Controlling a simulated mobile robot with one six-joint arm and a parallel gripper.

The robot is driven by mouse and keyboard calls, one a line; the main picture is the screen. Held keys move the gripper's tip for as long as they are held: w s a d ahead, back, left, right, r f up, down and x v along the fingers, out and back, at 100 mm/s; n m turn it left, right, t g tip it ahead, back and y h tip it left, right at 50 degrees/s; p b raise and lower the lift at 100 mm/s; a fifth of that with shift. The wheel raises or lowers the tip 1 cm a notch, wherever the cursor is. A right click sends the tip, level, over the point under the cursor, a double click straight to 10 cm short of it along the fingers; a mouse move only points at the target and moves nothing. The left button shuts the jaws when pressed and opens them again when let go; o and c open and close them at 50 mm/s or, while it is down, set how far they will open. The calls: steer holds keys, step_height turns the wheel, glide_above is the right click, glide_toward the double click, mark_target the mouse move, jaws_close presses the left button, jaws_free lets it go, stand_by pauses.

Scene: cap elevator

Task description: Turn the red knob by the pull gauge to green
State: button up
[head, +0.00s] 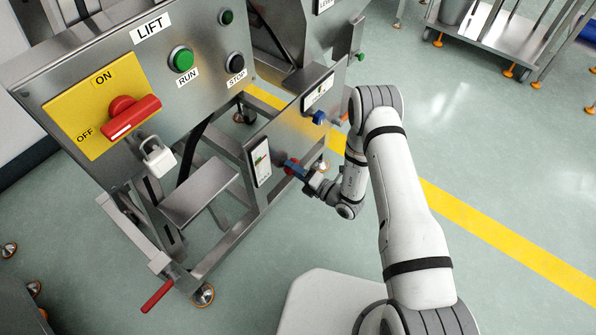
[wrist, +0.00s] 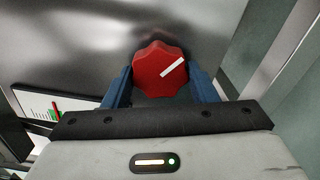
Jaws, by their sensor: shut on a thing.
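The red knob (wrist: 152,70) is a lobed disc with a white pointer line, on a grey metal panel. In the wrist view its pointer slants toward the upper right. My gripper (wrist: 160,85) is shut on the knob, one blue finger on each side of it. In the head view my gripper (head: 297,168) is at the machine's lower front, and only a little red of the knob (head: 289,169) shows. The pull gauge (head: 261,163), a white plate with a coloured scale, is just left of the knob. It also shows in the wrist view (wrist: 38,106), with green and red marks.
A LIFT panel (head: 208,70) with a red switch handle (head: 131,118), a padlock (head: 157,157) and buttons stands at the upper left. A blue knob (head: 319,117) sits by another gauge (head: 318,92). A red-handled lever (head: 157,296) juts out below.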

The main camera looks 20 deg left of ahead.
steer(key=shift+w+r, duration=0.1)
steer(key=o, duration=1)
steer(key=shift+c, duration=0.2)
steer(key=shift+d, duration=0.1)
steer(key=p+v, duration=0.2)
steer(key=v, duration=0.5)
steer(key=shift+s+d, duration=0.2)
steer(key=shift+d, duration=0.1)
